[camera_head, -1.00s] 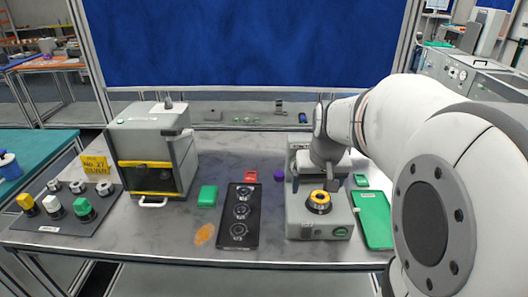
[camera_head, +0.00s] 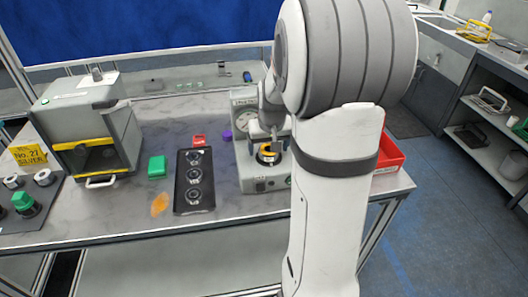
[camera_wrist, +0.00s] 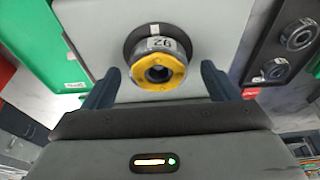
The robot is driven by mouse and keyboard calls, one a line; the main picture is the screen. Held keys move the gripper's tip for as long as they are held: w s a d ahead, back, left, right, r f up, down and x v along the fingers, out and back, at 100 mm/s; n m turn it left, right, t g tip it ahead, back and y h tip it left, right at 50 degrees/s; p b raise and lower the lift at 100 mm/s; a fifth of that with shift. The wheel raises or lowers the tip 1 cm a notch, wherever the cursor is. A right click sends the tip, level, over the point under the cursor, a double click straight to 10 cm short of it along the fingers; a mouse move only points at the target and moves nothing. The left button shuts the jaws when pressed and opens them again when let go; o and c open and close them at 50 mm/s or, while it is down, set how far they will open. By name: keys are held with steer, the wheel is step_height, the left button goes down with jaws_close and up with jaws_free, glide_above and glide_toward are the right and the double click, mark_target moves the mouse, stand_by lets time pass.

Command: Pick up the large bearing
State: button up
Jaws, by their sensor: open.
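Several ring-shaped bearings lie in a row on a black tray (camera_head: 179,208). The nearest bearing (camera_head: 194,197) looks about as big as the others, so I cannot tell for sure which is the large one. Two bearings show in the wrist view, one upper (camera_wrist: 299,33) and one lower (camera_wrist: 270,70). My gripper (camera_wrist: 160,74) is open above a grey machine to the tray's right. A yellow-ringed dark part (camera_wrist: 160,68) with a number label sits on that machine, between and just beyond my fingertips. I see nothing held in the fingers.
The grey machine (camera_head: 262,186) stands right of the tray. A green box (camera_head: 157,166), a red item (camera_head: 199,140) and a purple item (camera_head: 227,135) lie nearby. A grey cabinet with a yellow-edged opening (camera_head: 88,140) stands left. A red bin (camera_head: 391,155) is at right, partly behind my arm.

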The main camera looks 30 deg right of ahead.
steer(key=shift+c, duration=0.3)
steer(key=c, duration=1.2)
